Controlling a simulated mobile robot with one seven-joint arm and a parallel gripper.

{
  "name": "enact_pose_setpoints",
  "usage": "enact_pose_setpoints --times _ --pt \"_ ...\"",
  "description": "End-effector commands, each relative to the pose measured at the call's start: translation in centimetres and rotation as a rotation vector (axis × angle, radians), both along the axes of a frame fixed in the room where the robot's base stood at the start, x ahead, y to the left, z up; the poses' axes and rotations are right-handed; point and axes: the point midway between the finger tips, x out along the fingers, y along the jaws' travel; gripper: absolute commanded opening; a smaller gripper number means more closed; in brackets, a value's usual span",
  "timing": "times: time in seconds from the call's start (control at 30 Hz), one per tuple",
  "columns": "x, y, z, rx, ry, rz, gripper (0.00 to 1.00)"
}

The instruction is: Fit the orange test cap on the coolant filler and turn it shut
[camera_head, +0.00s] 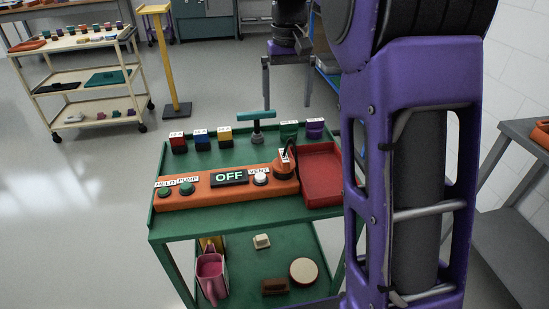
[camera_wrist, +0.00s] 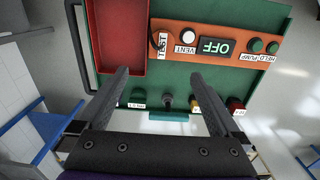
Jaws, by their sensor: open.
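An orange piece (camera_head: 284,170) with a dark cord looped beside it sits at the right end of the orange panel in the head view. It looks like the test cap. In the wrist view a TEST label (camera_wrist: 162,44) and the cord mark that place. I cannot make out a coolant filler in either view. My gripper (camera_wrist: 158,76) is open and empty, its two fingers wide apart over the cart's block-lined edge. A teal T-handle (camera_head: 257,120) stands at that edge, and shows beyond the fingers in the wrist view (camera_wrist: 168,115).
The orange panel (camera_head: 215,194) carries green buttons, an OFF display and a white VENT button. A red tray (camera_head: 318,178) lies right of it on the green cart (camera_head: 225,153). Labelled coloured blocks line the far edge. My purple arm covers the right side. Open floor lies left.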

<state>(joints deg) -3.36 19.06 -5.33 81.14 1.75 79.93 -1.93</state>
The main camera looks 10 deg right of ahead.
Motion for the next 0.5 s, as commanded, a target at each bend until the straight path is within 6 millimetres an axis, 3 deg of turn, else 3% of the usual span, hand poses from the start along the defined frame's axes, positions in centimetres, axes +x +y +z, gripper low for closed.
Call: enact_pose_setpoints --times 0.3,0.5 --pt "-0.1 0.1 -6.9 0.001 0.005 0.001 1.0" --pt "-0.1 0.1 -10.5 0.001 0.002 0.001 1.0"
